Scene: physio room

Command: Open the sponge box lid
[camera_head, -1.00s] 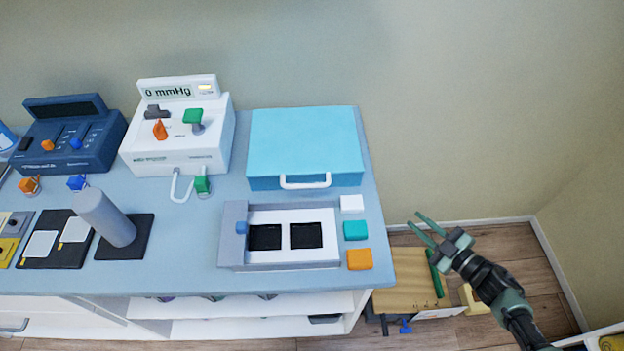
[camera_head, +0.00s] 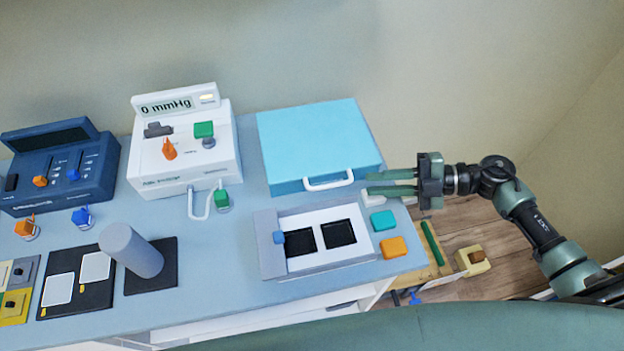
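The sponge box is most likely the light blue box (camera_head: 318,140) at the back right of the table, with its lid down. A white handle (camera_head: 329,183) sits on its front side. My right gripper (camera_head: 368,183) comes in from the right, just right of the box's front right corner and close to the handle's level. Its two green fingers point left with a gap between them, and nothing shows in the gap. The fingers look apart from the handle. My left gripper is not in view.
In front of the box is a grey-white tray (camera_head: 269,255) with two black pads. A teal block (camera_head: 383,220) and an orange block (camera_head: 393,246) lie beside it. A white pressure device (camera_head: 182,175) stands left of the box. The wall is close behind.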

